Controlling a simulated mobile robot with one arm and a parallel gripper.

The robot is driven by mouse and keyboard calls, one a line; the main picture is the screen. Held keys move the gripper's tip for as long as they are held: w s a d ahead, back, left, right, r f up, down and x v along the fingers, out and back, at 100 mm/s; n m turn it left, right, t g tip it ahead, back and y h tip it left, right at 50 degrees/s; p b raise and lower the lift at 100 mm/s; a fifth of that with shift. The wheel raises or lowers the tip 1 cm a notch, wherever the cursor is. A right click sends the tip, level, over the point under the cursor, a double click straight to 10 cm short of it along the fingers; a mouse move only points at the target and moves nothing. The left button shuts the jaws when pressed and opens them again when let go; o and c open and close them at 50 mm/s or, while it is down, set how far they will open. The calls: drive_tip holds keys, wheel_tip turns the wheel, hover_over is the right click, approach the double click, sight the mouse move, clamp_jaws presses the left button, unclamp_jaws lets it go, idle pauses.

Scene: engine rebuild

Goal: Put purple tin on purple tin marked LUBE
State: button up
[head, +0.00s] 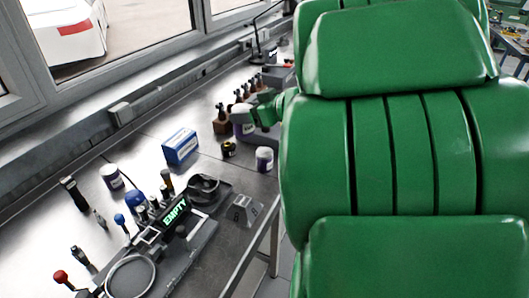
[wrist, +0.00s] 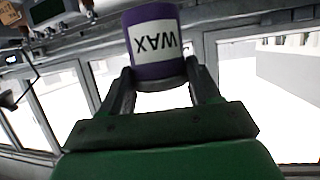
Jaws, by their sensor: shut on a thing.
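In the wrist view my gripper (wrist: 162,88) is shut on a purple tin (wrist: 150,65) with a white label reading WAX, seen upside down. In the head view my green gripper (head: 262,110) is over the far part of the bench, with the held tin (head: 241,118) at its tip. Another tin (head: 264,159) with a white label and purplish edges stands on the bench near its right edge, nearer the camera than the gripper. A further white-labelled tin (head: 112,178) with a dark rim stands at the left. Their labels are too small to read, so I cannot tell which says LUBE.
A blue and white box (head: 180,146) stands mid-bench. A small dark and yellow object (head: 229,149) sits between it and the right tin. A wooden rack with dark bottles (head: 221,122) is beside the held tin. A device showing EMPTY (head: 175,213) fills the near bench.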

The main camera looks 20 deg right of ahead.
drive_tip(key=s+d+f, duration=0.2)
drive_tip(key=s+d, duration=0.4)
drive_tip(key=m, duration=0.1)
hover_over(268, 153)
drive_tip(key=shift+t+h, duration=0.3)
drive_tip(key=shift+h, duration=0.1)
drive_tip(key=shift+f, duration=6.35)
drive_tip(key=shift+f, duration=0.1)
drive_tip(key=o, duration=1.3)
